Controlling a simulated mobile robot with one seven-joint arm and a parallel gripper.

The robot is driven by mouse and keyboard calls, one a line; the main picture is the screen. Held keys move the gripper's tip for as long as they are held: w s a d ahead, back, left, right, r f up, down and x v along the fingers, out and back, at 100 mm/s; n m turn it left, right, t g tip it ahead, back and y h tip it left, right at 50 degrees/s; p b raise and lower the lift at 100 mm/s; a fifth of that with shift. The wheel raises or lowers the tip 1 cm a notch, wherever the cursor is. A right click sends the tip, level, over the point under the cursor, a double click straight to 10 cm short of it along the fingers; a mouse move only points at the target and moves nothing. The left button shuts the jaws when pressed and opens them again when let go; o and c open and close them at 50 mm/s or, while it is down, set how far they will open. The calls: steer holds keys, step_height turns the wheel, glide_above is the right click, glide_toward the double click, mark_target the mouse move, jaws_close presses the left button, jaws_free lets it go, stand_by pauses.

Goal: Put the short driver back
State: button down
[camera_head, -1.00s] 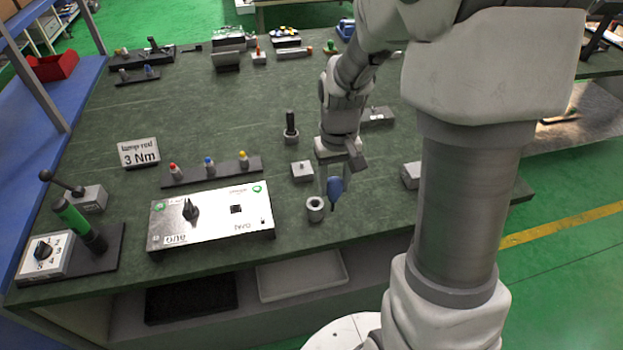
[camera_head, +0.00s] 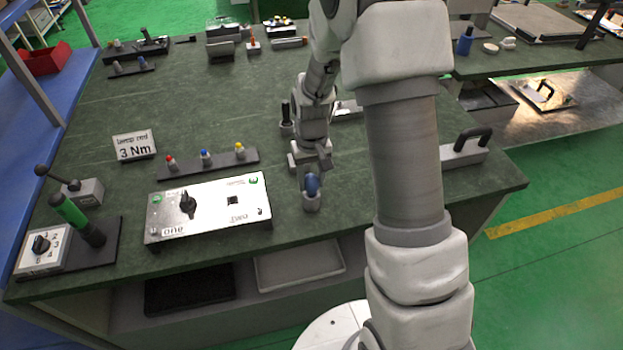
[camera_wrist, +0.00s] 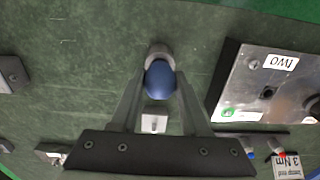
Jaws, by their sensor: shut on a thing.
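The short driver shows as a blue rounded handle (camera_head: 312,184) at the end of my gripper (camera_head: 311,177). In the wrist view the blue handle (camera_wrist: 160,80) sits between the two fingers of my gripper (camera_wrist: 160,88), which are shut on it. The driver's shaft is hidden. A grey round holder (camera_head: 311,202) stands on the bench directly below the handle, and in the wrist view its rim (camera_wrist: 159,50) shows just behind the handle. The driver appears over or in this holder; I cannot tell how deep it is.
A metal panel box (camera_head: 208,208) with a black knob stands left of the holder. A rail (camera_head: 210,163) with red, blue and yellow caps lies behind it. A second holder with a black-handled tool (camera_head: 286,120) stands behind my gripper. A block with a black handle (camera_head: 465,148) is at right.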

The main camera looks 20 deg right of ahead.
steer(key=shift+f, duration=0.2)
steer(key=shift+c, duration=2)
jaws_free()
steer(key=s+r+t, duration=0.1)
steer(key=s+r, duration=0.3)
steer(key=r, duration=0.7)
steer(key=s+r+t, duration=0.1)
steer(key=s+r, duration=0.3)
steer(key=r, duration=0.8)
steer(key=s+r+t, duration=0.3)
steer(key=s+r, duration=0.1)
steer(key=s, duration=0.8)
steer(key=shift+s+t, duration=0.25)
steer(key=shift+t, duration=0.05)
